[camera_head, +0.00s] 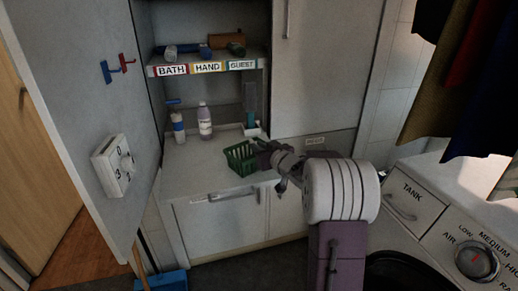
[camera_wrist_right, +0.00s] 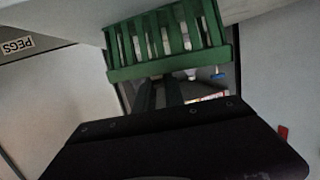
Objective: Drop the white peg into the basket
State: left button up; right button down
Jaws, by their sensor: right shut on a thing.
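The green slatted basket (camera_head: 240,158) is at the front right of the white counter, near its edge. It also fills the upper middle of the right wrist view (camera_wrist_right: 160,73). My right gripper (camera_head: 267,157) is at the basket's right side. In the wrist view its two dark fingers (camera_wrist_right: 160,93) reach the basket's rim, close together, and look shut on it; the fingertips are partly hidden. I cannot make out the white peg in either view. My left gripper is not in view.
Two bottles (camera_head: 204,120) stand farther back on the counter (camera_head: 190,168). Above is a shelf (camera_head: 209,66) labelled BATH, HAND and GUEST. An open door panel (camera_head: 85,120) stands left, and a machine (camera_head: 425,215) with a TANK drawer is at right.

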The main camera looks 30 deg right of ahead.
jog(key=shift+r, duration=0.1)
jog(key=c, duration=1.3)
grip_release()
jog(key=shift+c, duration=0.2)
jog(key=s+r+p, duration=0.1)
jog(key=s+p, duration=0.1)
jog(key=s, duration=0.7)
jog(key=shift+a+r, duration=0.2)
jog(key=shift+r, duration=0.2)
